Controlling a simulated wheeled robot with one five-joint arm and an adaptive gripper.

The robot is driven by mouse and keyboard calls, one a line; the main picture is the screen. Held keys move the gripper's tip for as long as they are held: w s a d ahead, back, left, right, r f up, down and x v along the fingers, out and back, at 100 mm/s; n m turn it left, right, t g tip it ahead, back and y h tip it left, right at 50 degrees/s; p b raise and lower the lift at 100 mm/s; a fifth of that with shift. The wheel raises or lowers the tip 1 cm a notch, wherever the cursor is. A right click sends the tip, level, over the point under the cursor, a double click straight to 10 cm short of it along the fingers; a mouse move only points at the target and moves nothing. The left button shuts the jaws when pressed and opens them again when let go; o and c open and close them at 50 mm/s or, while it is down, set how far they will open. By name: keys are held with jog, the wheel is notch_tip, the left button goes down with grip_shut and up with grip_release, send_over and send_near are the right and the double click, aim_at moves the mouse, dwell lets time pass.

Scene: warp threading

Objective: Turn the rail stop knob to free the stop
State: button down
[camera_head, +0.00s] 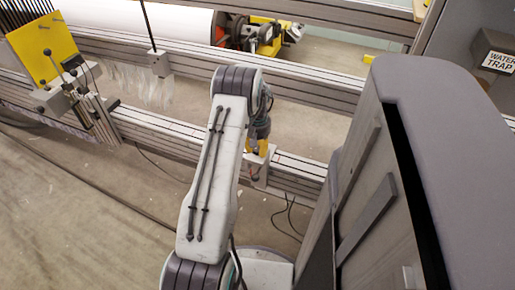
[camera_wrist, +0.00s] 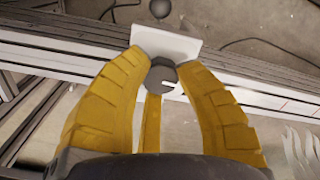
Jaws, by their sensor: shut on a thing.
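The rail stop is a pale block (camera_wrist: 178,44) on the aluminium rail; it also shows in the head view (camera_head: 262,180), low behind my arm. The fingers are shut on the knob from both sides. In the head view my gripper (camera_head: 258,140) is partly hidden by my arm, and the knob cannot be made out.
The rail (camera_head: 165,133) runs across the scene. A yellow plate (camera_head: 43,48) with a clamp and levers stands at the left. White threads (camera_head: 140,85) hang at the rail behind. A dark ball (camera_wrist: 160,8) shows beyond the block. A box labelled "WATER TRAP" (camera_head: 497,62) is at the right.

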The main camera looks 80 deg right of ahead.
jog(key=shift+n, duration=0.3)
jog(key=c, duration=0.8)
grip_release()
jog(key=shift+c, duration=0.2)
notch_tip(320, 180, up, 12)
dwell(0.8)
